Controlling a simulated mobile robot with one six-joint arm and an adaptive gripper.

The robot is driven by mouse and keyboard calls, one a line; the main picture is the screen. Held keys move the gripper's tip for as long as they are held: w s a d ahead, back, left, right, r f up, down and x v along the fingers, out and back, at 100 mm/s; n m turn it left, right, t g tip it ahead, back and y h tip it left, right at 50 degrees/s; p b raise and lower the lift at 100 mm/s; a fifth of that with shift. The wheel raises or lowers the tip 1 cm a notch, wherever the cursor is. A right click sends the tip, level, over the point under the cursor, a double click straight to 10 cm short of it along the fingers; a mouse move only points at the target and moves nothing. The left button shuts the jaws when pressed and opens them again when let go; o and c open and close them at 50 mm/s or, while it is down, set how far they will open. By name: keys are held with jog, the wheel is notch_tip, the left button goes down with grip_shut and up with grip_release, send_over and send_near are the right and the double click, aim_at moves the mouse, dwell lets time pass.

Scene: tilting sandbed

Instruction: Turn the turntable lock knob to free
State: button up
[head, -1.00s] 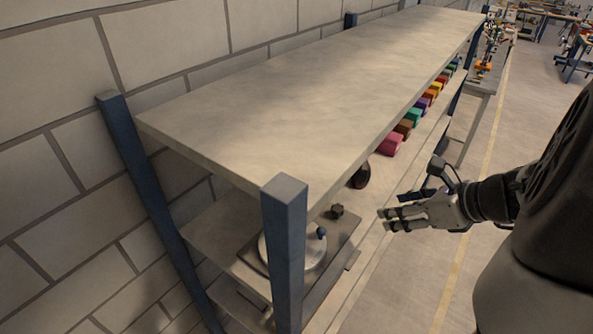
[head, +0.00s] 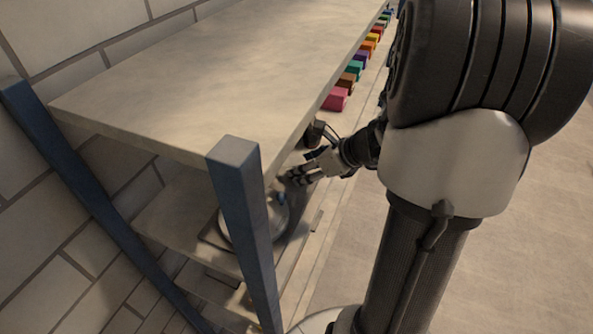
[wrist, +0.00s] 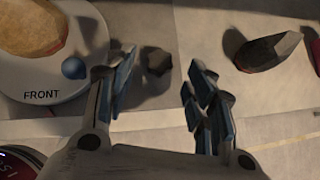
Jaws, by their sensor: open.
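The lock knob (wrist: 156,61) is a small dark, lobed knob on the pale base plate, just right of the turntable in the wrist view. The turntable (wrist: 45,88) is a round white disc marked FRONT, with a blue ball-shaped knob (wrist: 74,68) near its edge and a tan faceted stone on it. My gripper (wrist: 160,80) is open, and the lock knob shows between its fingertips; I cannot tell whether they touch it. In the head view my gripper (head: 290,178) reaches under the upper shelf beside the turntable (head: 232,226), and the lock knob is hidden there.
A dark faceted stone (wrist: 268,50) lies to the right. The upper shelf (head: 190,85) and blue post (head: 240,220) bound the space. Several coloured blocks (head: 336,98) line the shelf further back.

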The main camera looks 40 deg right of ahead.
jog(key=shift+b+x, duration=0.3)
jog(key=shift+x, duration=1.7)
jog(key=shift+c, duration=0.5)
jog(key=c, duration=0.9)
